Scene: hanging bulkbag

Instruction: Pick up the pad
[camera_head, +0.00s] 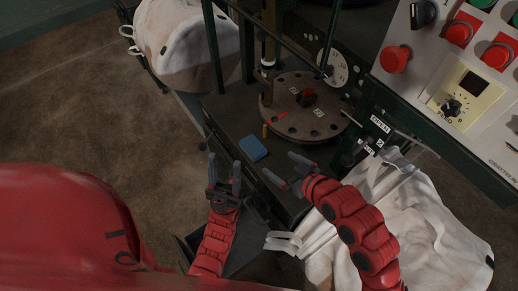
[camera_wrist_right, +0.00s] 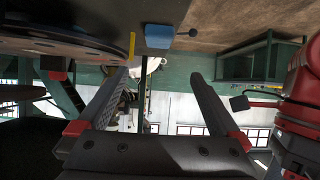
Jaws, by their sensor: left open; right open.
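The pad is a small blue block (camera_head: 253,148) lying on the dark machine deck, near its front left edge. It also shows as a blue shape at the top of the right wrist view (camera_wrist_right: 159,36). My left gripper (camera_head: 224,172) is open and empty, below and left of the pad in the head view. My right gripper (camera_head: 283,168) is open and empty, just below and right of the pad. In the right wrist view its two fingers (camera_wrist_right: 165,95) are spread apart, with nothing between them. Neither gripper touches the pad.
A round disc with holes (camera_head: 305,125) stands behind the pad. A control panel (camera_head: 455,85) with red buttons is at the upper right. White bags lie at the right (camera_head: 425,225) and upper left (camera_head: 185,45). A yellow peg (camera_head: 265,131) stands close to the pad.

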